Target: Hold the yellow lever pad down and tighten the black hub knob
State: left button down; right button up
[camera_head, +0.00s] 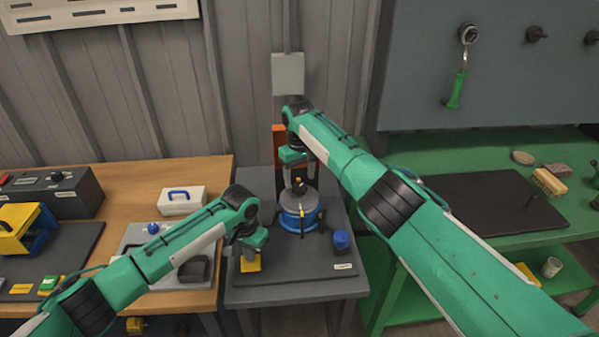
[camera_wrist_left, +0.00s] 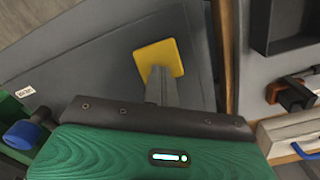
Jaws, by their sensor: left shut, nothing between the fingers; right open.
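The yellow lever pad (camera_head: 251,263) lies at the front left of the grey stand mat. My left gripper (camera_head: 247,250) is shut and empty right over it. In the left wrist view the yellow pad (camera_wrist_left: 157,54) shows beyond my shut left fingertips (camera_wrist_left: 160,72), which overlap its near edge; I cannot tell whether they touch it. The rotor stand (camera_head: 299,217) has a blue body and a grey round top. The black hub knob (camera_head: 304,187) is at its top centre. My right gripper (camera_head: 296,176) points down above the knob, open; its fingers are small and partly hidden.
A blue knob-like part (camera_head: 341,240) stands right of the rotor stand, also seen in the left wrist view (camera_wrist_left: 22,134). A grey tray (camera_head: 196,272) and a white blue-handled case (camera_head: 181,201) are on the wooden bench at left. A green bench (camera_head: 470,170) is at right.

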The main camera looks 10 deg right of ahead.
aim_at(299, 186)
jog(key=shift+f, duration=1.75)
jog(key=c, duration=0.8)
jog(key=m, duration=0.6)
jog(key=shift+m, duration=0.3)
jog(key=m, duration=0.6)
jog(key=o, duration=0.8)
